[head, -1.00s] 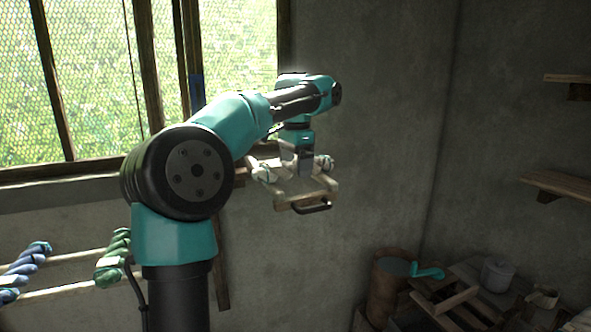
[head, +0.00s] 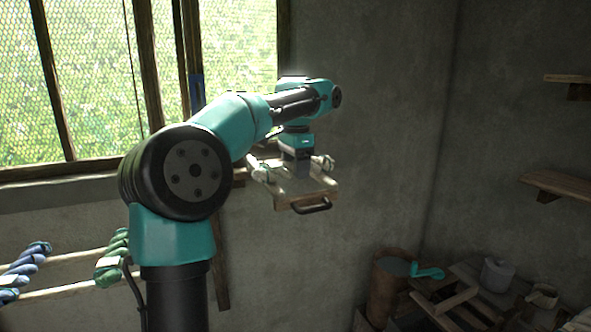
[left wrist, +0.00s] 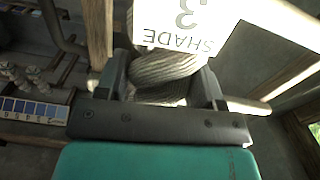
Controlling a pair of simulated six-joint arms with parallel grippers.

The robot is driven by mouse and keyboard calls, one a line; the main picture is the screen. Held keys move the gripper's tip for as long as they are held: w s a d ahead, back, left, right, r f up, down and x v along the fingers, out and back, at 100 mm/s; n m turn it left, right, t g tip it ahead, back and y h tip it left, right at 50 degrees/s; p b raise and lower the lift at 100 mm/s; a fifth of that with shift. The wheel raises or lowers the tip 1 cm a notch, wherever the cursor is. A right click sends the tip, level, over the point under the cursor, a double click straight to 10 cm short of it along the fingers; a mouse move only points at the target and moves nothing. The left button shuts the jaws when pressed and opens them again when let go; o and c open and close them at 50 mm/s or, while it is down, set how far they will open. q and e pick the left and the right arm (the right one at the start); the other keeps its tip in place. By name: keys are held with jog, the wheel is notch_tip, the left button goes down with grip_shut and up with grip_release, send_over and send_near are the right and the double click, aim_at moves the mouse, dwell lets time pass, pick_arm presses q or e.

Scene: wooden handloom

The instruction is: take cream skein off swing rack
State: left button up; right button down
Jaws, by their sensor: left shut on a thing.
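The cream skein (left wrist: 165,70) shows in the left wrist view as a pale twisted bundle between my left gripper's fingers (left wrist: 163,88). A white tag (left wrist: 210,25) reading SHADE 3 is at its top. In the head view my left gripper (head: 298,172) points down over the end of the wooden swing rack (head: 318,190), which has a dark handle at its front. The gripper is shut on the skein. Pale twisted bundles (head: 260,173) show beside the gripper; the held part is mostly hidden there. My right gripper is not in view.
Blue (head: 25,265) and green (head: 112,258) skeins hang on wooden rods at the left. A barrel (head: 390,285) and wooden stands with a pot (head: 497,274) are at the lower right. Wall shelves (head: 560,187) are at the right; a window (head: 235,60) is behind.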

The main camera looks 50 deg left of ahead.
pick_arm(q)
jog(key=c, duration=0.3)
jog(key=shift+r, duration=0.1)
jog(key=shift+c, duration=0.2)
jog(key=shift+r, duration=1.75)
jog(key=s+d+r, duration=0.1)
jog(key=s+d, duration=0.9)
jog(key=d, duration=0.2)
jog(key=shift+s+r, duration=0.15)
jog(key=shift+s, duration=0.15)
